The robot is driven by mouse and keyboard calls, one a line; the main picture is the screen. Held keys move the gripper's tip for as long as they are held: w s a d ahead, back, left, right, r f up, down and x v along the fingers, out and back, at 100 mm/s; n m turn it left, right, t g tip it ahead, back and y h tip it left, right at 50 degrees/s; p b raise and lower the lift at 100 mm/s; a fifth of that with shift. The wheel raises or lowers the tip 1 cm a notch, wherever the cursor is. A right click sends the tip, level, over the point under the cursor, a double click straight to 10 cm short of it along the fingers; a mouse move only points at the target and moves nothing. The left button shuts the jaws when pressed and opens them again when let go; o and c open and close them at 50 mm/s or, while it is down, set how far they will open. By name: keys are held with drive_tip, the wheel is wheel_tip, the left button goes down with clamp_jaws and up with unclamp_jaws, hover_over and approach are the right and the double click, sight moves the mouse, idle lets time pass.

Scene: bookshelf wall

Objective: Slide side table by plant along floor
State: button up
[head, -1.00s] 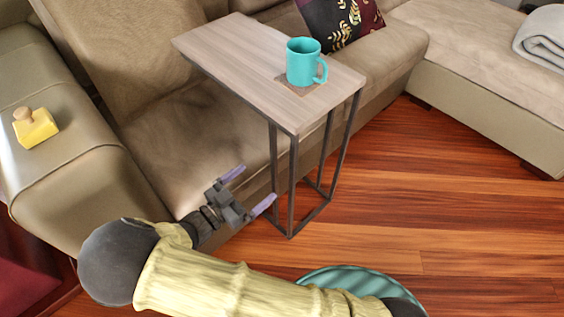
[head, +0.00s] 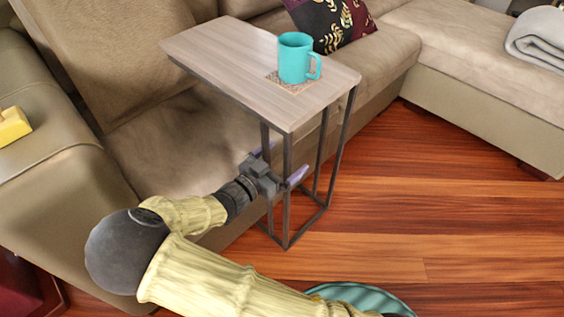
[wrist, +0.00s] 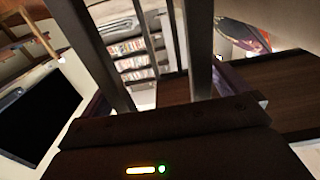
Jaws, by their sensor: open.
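The side table (head: 225,62) has a pale wood top on a dark thin metal frame and stands upright on the floor in front of the sofa. A turquoise mug (head: 295,60) stands on a patterned coaster (head: 288,84) on its top. My gripper (head: 279,164) is open below the tabletop, at the near legs. Its purple fingers lie on either side of a front leg (head: 287,190) in the head view. In the wrist view, dark bars (wrist: 90,50) pass between the fingers, close to the palm. Whether the fingers touch the leg cannot be told. No plant shows.
The beige sofa (head: 150,130) is close behind and left of the table. Open wooden floor (head: 440,215) lies to the right. A round teal object (head: 365,298) is at the bottom. A yellow object (head: 12,126) rests on the sofa arm.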

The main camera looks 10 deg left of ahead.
drive_tip(key=c, duration=1.9)
